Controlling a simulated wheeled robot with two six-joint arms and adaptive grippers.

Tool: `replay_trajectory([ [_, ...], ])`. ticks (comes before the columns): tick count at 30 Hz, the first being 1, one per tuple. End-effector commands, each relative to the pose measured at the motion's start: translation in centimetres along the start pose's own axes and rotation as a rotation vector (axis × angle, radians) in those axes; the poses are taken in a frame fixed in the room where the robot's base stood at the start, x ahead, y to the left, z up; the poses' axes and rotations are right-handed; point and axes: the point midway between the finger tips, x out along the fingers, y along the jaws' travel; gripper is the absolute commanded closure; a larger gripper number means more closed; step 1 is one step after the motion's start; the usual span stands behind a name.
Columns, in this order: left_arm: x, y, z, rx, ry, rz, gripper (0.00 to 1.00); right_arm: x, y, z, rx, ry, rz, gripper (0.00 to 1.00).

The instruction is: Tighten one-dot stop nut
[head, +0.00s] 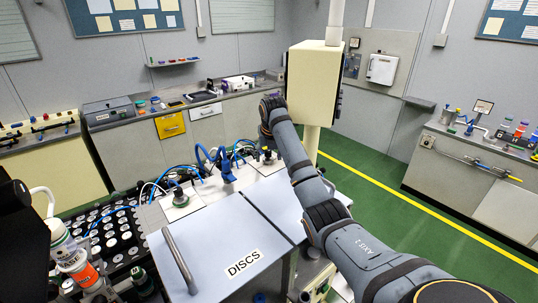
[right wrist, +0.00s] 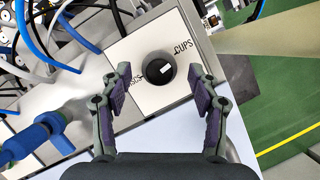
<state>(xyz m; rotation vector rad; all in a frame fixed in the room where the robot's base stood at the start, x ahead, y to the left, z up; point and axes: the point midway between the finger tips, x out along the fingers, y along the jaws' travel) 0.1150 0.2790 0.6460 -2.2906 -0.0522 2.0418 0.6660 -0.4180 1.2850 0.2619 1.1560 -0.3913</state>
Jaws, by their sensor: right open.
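My right gripper (right wrist: 160,70) is open in the right wrist view, with its two purple-padded fingers apart. Between and beyond the fingertips is a dark round knob-like part (right wrist: 159,68) with a small white mark. It sits on a white square plate (right wrist: 130,47) lettered "CUPS" and, partly covered by a finger, what looks like "DISCS". Nothing is held between the fingers. In the head view my right arm reaches toward a similar white plate with a dark part, and its fingers are not clear. I cannot make out a one-dot stop nut. My left gripper is not in view.
Blue hoses (head: 228,165) run close to the plates; a blue fitting (right wrist: 35,140) is at lower left in the wrist view. A "DISCS" lid (head: 225,245) with a bar handle lies in front. A cream box (head: 313,80) on a post stands behind my right arm.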

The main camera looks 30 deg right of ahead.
Motion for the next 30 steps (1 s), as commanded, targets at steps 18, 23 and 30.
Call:
replay_trajectory([
  [18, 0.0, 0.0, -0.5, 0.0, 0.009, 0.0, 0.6, 0.0, 0.0, 0.0, 0.003, 0.0, -0.001, 0.93],
  [23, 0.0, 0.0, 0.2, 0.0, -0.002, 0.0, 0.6, 0.0, 0.1, 0.0, 0.03, 0.0, -0.011, 0.93],
  [30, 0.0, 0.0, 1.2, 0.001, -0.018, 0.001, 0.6, 0.0, 0.3, 0.0, 0.153, 0.001, -0.063, 0.93],
])
